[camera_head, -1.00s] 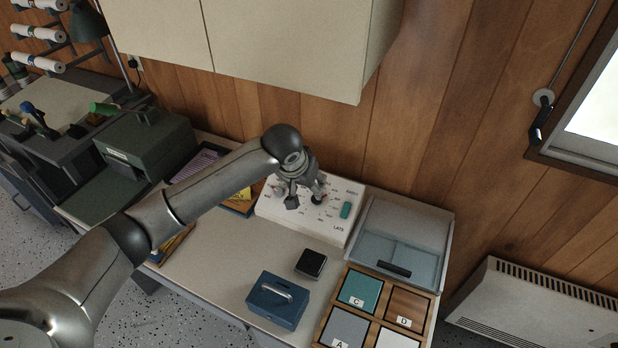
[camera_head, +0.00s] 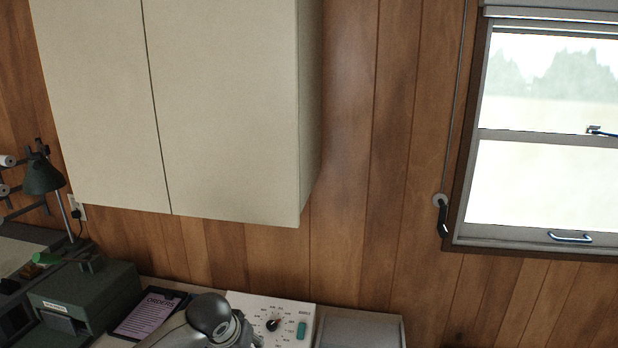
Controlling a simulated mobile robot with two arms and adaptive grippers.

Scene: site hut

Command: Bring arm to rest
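One of my arms shows only as a grey rounded wrist joint and a short link at the bottom edge of the head view, in front of the white dial panel (camera_head: 288,312). The panel has a black knob (camera_head: 272,325) and a teal switch (camera_head: 301,330). The gripper on this arm is below the frame or hidden behind the wrist, so its fingers do not show. My other arm is not in view.
A beige wall cabinet (camera_head: 230,110) hangs above the counter. A dark green machine (camera_head: 95,300) and an orders clipboard (camera_head: 150,312) stand left of the panel. A grey lidded box (camera_head: 360,330) is right of it. A window (camera_head: 550,150) is at the right.

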